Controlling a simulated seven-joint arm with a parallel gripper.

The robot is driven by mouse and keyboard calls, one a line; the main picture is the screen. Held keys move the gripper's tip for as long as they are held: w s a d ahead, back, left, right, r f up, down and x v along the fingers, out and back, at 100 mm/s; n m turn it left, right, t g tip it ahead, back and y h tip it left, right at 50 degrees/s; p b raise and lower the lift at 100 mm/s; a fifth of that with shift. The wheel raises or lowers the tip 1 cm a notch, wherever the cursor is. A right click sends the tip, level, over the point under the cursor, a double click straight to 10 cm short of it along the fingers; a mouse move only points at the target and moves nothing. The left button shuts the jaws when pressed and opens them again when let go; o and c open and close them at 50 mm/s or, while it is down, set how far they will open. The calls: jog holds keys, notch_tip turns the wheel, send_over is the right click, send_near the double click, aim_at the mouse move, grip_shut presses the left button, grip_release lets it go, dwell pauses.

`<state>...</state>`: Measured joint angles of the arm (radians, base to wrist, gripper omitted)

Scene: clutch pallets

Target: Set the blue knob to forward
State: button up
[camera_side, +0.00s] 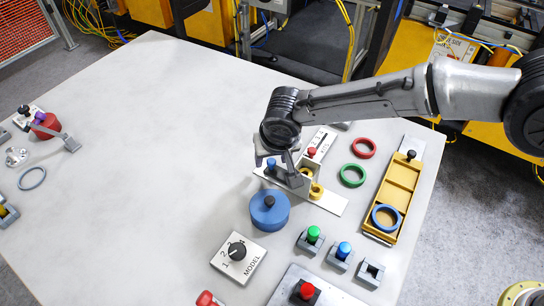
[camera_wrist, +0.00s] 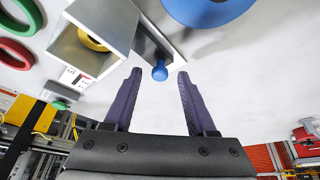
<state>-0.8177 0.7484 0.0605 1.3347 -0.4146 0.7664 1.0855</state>
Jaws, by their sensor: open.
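The blue knob (camera_side: 271,163) is a small ball on a short stem at the left end of a grey metal block (camera_side: 287,178), which stands on a white plate. In the wrist view the blue knob (camera_wrist: 160,72) shows between my two fingertips, with a gap on each side. My gripper (camera_wrist: 160,80) is open and empty. In the side view my gripper (camera_side: 287,157) hangs just over the block, close beside the knob, and its fingers partly hide the block. The knob's setting marks cannot be read.
A blue round pot (camera_side: 269,212) with a black knob stands just in front. The table's left middle is clear.

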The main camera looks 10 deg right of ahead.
jog(key=v, duration=1.3)
jog(key=shift+s+r, duration=0.2)
jog(key=shift+r, duration=0.05)
notch_tip(320, 180, up, 5)
jog(key=w+a+g, duration=0.1)
jog(key=g, duration=0.2)
jog(key=w+d+f+g, duration=0.1)
jog(key=w+f, duration=0.3)
jog(key=w, duration=0.1)
notch_tip(320, 180, down, 14)
jog(key=shift+w, duration=0.2)
jog(key=shift+c, duration=0.2)
grip_shut()
